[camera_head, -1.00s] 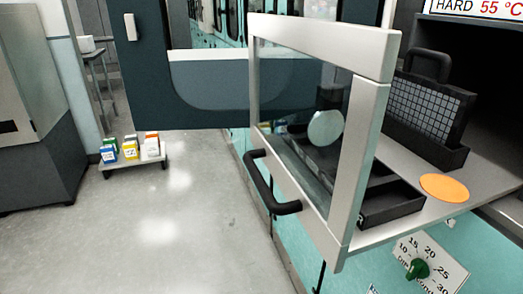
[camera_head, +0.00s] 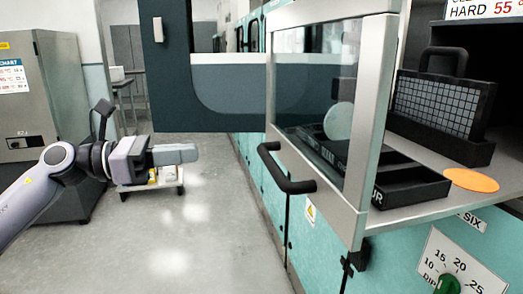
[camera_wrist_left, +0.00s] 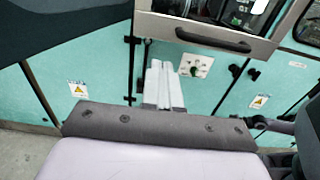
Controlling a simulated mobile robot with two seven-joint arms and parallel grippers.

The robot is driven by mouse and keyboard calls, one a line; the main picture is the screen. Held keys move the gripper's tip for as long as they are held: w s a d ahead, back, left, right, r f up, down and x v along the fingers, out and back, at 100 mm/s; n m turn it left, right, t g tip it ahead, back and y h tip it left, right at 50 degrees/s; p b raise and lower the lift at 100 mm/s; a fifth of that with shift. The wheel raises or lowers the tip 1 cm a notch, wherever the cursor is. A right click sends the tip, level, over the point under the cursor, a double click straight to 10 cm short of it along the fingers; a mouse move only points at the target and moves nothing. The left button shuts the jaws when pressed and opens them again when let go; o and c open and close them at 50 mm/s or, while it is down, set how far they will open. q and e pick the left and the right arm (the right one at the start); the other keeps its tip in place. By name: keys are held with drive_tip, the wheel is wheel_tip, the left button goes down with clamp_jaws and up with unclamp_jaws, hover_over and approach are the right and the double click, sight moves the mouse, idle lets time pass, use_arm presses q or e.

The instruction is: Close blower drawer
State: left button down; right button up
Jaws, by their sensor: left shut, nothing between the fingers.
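The blower drawer's front is a pale metal frame around a glass pane (camera_head: 320,85), standing out from the teal machine, with a grey shelf (camera_head: 425,205) behind it. Its black bar handle (camera_head: 288,180) sits low on the near face. The handle also shows at the top of the left wrist view (camera_wrist_left: 213,40). My left gripper (camera_head: 190,153) is to the left of the drawer front, well apart from the handle. Its fingers are together and empty, also seen in the left wrist view (camera_wrist_left: 163,85). My right gripper is out of view.
A black tray (camera_head: 415,190), a black gridded holder (camera_head: 435,105) and an orange disc (camera_head: 471,180) are on the shelf. A dial with a green knob (camera_head: 447,284) is below. A low cart (camera_head: 130,188) stands behind my left arm. The floor between is clear.

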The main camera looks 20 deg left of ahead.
sight(273, 146)
use_arm(q)
drive_tip(key=p+x, duration=0.4)
drive_tip(key=x, duration=0.8)
drive_tip(key=shift+r+p, duration=0.15)
drive_tip(key=shift+p, duration=0.25)
drive_tip(key=shift+w+d, duration=0.4)
drive_tip(key=shift+d, duration=0.15)
